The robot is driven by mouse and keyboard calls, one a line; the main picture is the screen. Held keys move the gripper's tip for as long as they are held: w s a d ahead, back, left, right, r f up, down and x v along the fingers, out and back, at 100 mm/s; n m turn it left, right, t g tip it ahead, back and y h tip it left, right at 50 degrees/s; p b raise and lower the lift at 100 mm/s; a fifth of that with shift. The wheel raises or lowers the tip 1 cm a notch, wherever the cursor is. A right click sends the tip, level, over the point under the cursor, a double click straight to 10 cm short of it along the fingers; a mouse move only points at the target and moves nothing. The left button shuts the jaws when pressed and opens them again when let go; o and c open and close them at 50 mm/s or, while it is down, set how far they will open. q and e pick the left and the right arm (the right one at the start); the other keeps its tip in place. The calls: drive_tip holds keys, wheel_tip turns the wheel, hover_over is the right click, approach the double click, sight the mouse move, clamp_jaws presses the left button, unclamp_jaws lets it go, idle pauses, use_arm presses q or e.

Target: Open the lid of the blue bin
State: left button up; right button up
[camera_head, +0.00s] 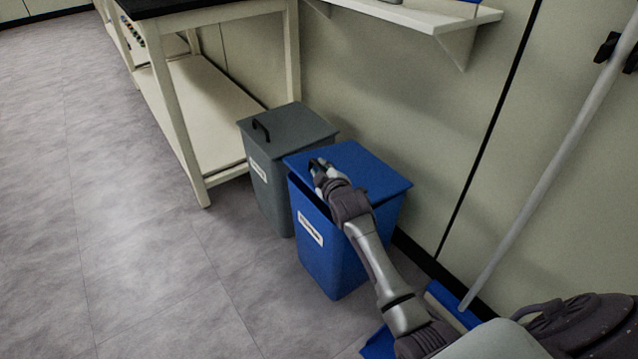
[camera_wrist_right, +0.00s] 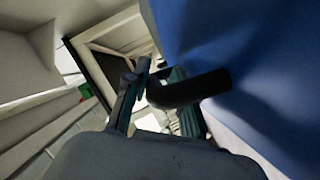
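The blue bin (camera_head: 325,248) stands on the floor right of the grey bin, a white label on its front. Its blue lid (camera_head: 368,172) is slightly raised, with a narrow dark gap along its front left edge. My right gripper (camera_head: 318,168) is at the lid's front left part and covers the handle there. In the right wrist view, the black handle (camera_wrist_right: 190,91) comes off the blue lid (camera_wrist_right: 225,35) and passes between the fingers of my right gripper (camera_wrist_right: 158,75), which look closed around it. The handle's far end is partly hidden. My left gripper is not in view.
The grey bin (camera_head: 268,185) with a black handle (camera_head: 261,129) stands close to the left, lid closed. A table (camera_head: 205,115) is behind it. A wall shelf (camera_head: 425,14) hangs above. A pale pole (camera_head: 550,170) leans at the right. The floor at left is clear.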

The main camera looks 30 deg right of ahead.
drive_tip(key=shift+a+f, duration=0.15)
drive_tip(key=shift+f, duration=0.15)
